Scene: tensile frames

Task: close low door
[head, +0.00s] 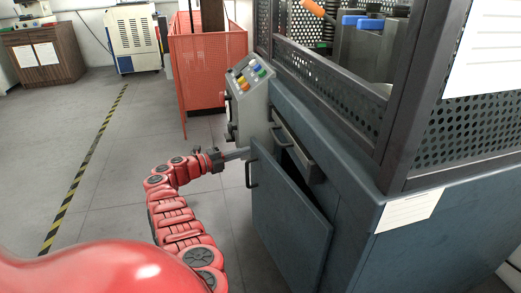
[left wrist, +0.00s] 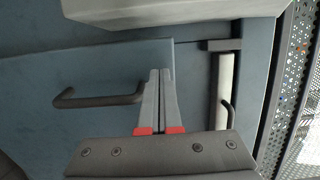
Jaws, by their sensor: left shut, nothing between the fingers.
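The low door (head: 287,221) is a blue-grey panel on the front of the machine cabinet, standing ajar with a dark gap along its top and right side. Its dark bar handle (head: 250,174) is near its upper left edge. In the left wrist view the door (left wrist: 100,75) and the handle (left wrist: 97,99) show left of the fingers. My left gripper (head: 245,152) is shut and empty, its tip at the door's upper left corner; contact cannot be told. The fingertips also show in the left wrist view (left wrist: 160,73). My right gripper is not in view.
A grey control box (head: 248,95) with coloured buttons sits just above the door. A drawer-like part with a grey bar (head: 294,143) is beside the door's top. A red perforated bin (head: 207,65) stands behind. The floor at left is clear.

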